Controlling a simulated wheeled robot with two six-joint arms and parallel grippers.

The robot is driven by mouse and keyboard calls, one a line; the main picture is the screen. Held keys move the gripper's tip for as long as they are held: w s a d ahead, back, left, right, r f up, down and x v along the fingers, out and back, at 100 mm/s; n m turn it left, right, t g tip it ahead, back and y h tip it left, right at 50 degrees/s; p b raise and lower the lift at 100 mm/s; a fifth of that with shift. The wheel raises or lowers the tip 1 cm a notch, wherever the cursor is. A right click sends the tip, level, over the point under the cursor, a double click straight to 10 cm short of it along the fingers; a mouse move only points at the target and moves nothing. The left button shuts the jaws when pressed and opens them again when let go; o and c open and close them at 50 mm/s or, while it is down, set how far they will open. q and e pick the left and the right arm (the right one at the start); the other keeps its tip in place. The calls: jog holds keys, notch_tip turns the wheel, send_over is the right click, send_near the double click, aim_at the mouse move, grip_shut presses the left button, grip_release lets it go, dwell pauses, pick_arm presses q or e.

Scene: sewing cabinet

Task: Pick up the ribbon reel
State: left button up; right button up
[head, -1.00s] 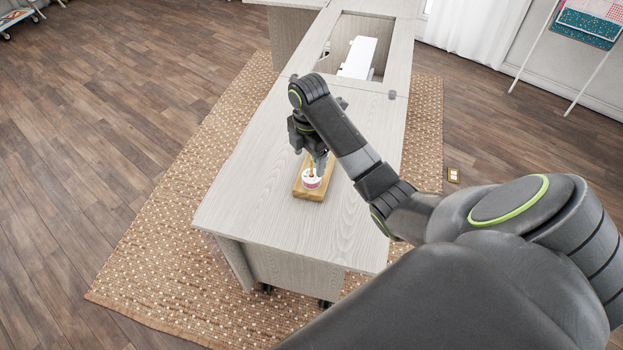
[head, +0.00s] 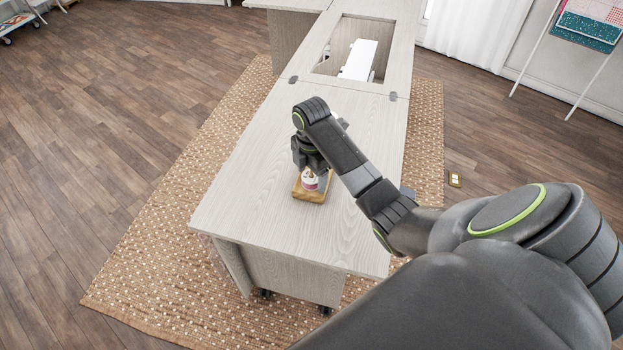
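The ribbon reel (head: 310,183) is a small white reel with a pink-red band. It stands on a small wooden block or tray (head: 309,196) on the cabinet top (head: 262,190). My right gripper (head: 313,170) points down at the reel, right over it or around its top. Its fingers are small and partly hidden by the wrist, so I cannot tell whether they touch or grip the reel. My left gripper is not in view.
The pale sewing cabinet has a recessed opening with a white sewing machine (head: 358,60) at the far end. The cabinet top left of and in front of the wooden piece is clear. A woven rug (head: 170,255) lies under the cabinet. A rack with fabrics (head: 590,25) stands far right.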

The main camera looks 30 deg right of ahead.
jog(key=c, duration=0.9)
jog(key=shift+c, duration=0.2)
jog(key=shift+r, duration=0.55)
notch_tip(320, 180, up, 5)
jog(key=shift+r+p, duration=0.1)
jog(key=shift+p, duration=0.95)
notch_tip(320, 180, up, 12)
jog(key=p, duration=1.1)
jog(key=shift+p, duration=0.4)
